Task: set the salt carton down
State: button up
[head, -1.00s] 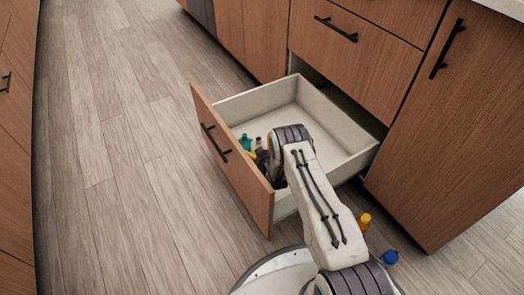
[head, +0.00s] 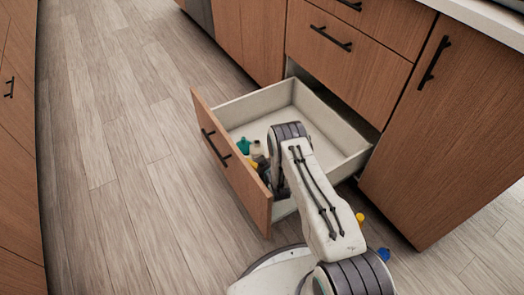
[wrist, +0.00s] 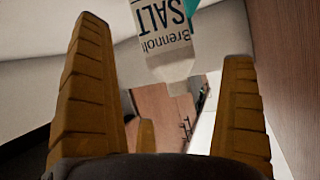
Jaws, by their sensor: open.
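The salt carton (wrist: 163,35) is pale with dark "SALT" lettering, which reads upside down in the wrist view. It also shows in the head view (head: 256,148) as a small cream shape inside the open drawer, near its front panel. My gripper (wrist: 165,42) is open, its yellow fingers spread to either side of the carton's line, with a gap between them and the carton. In the head view my gripper (head: 262,163) is low in the drawer, partly hidden by my arm. The carton's base contact is not clear.
A teal object (head: 244,145) stands beside the carton in the drawer (head: 302,95). The drawer's back part is bare. Its wooden front (head: 228,165) and side walls surround my gripper. A yellow object (head: 360,217) and a blue object (head: 384,254) show low beside my arm.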

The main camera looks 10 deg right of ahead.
jog(key=shift+p+v, duration=0.75)
jog(key=shift+v, duration=0.05)
jog(key=w+r+g, duration=0.2)
jog(key=w+r, duration=0.1)
jog(key=r, duration=1)
jog(key=s+r+g, duration=0.2)
jog(key=s+r, duration=0.2)
jog(key=r, duration=0.4)
jog(key=s+r+g, duration=0.1)
jog(key=s+r, duration=0.2)
jog(key=r, duration=0.4)
jog(key=s+r+g, duration=0.2)
jog(key=s+r, duration=0.2)
jog(key=s, duration=0.7)
jog(key=s+r+g, duration=0.1)
jog(key=s+r, duration=0.4)
jog(key=s, duration=0.6)
jog(key=s+r+g, duration=0.2)
jog(key=s+r, duration=0.2)
jog(key=s, duration=0.8)
jog(key=shift+g, duration=0.3)
jog(key=shift+r, duration=0.2)
